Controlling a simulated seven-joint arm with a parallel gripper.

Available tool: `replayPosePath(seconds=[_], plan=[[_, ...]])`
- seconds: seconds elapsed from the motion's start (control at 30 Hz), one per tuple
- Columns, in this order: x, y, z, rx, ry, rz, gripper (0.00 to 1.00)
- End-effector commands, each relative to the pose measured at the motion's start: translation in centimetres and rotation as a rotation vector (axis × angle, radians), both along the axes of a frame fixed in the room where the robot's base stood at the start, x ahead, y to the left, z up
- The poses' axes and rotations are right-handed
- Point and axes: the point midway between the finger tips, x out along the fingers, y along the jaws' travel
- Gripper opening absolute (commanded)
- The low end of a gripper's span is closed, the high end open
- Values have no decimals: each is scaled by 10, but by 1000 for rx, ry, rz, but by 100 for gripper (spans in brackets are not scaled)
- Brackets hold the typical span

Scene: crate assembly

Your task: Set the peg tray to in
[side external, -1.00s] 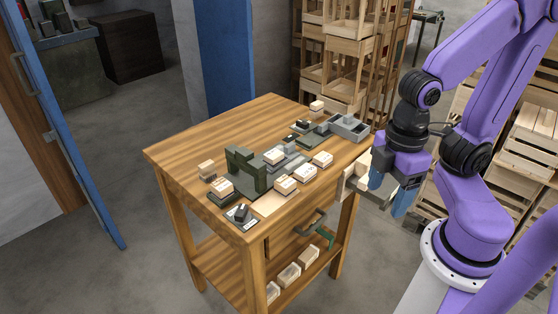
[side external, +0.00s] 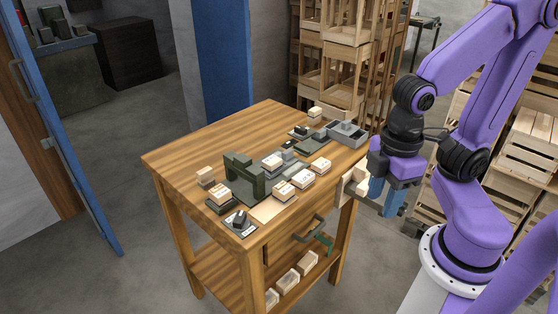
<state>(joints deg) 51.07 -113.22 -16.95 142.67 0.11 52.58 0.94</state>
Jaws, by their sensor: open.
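What looks like the peg tray (side external: 352,187) is a pale wooden piece at the table's right side, sticking out past the top's edge beside my gripper. A light grey strip runs from its lower part toward my fingers. My gripper (side external: 386,196) has blue fingers pointing down, just right of this tray and below the tabletop's level. It is open, and no object shows clearly between the fingers. The fingers partly hide the tray's outer end, so I cannot tell whether they touch it.
The wooden table (side external: 205,145) carries a dark green arch (side external: 243,177), several pale blocks and a grey open box (side external: 347,134) at the far right corner. The tabletop's far left is clear. Stacked crates (side external: 345,65) stand behind.

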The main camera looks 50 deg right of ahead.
Motion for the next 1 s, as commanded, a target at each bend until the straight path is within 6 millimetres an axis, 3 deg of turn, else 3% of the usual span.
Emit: replayPosePath(seconds=[0.17,0.37,0.53,0.77,1.0], plan=[[34,13,9,0,4,-219,45],[96,24,22,-2,11,-607,45],[151,23,30,-2,17,-935,45],[225,3,37,-1,23,-1380,45],[295,-41,40,1,30,-1845,45]])
